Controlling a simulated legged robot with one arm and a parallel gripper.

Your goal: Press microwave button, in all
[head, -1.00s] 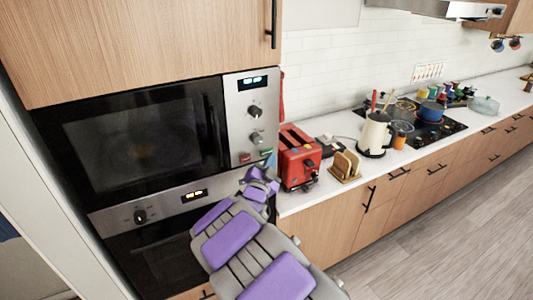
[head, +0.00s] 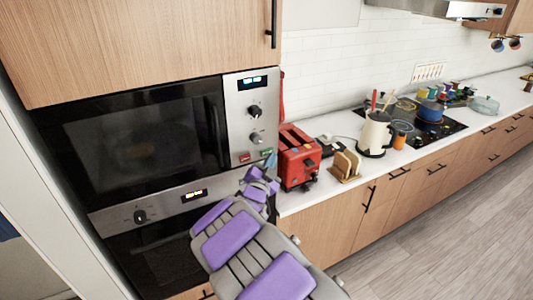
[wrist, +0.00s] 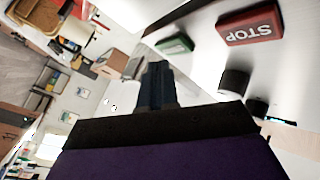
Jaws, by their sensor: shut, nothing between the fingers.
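The built-in microwave (head: 140,143) has a dark window and a silver control panel (head: 250,95) with a lit display and two knobs. A red button (head: 244,157) and a green button (head: 266,152) sit low on the panel. In the wrist view the red button (wrist: 250,24) reads STOP, and the green button (wrist: 175,45) is beside it. My gripper (head: 269,164) is just below the green button. In the wrist view its shut, empty fingers (wrist: 158,68) point toward the green button. Whether they touch it cannot be told.
A lower oven (head: 165,255) is under the microwave. A red toaster (head: 298,160) stands close to the right of my gripper. Toast in a rack (head: 346,165), a cream kettle (head: 376,135) and a hob with pots (head: 425,128) are further along the counter. The floor (head: 450,230) is clear at right.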

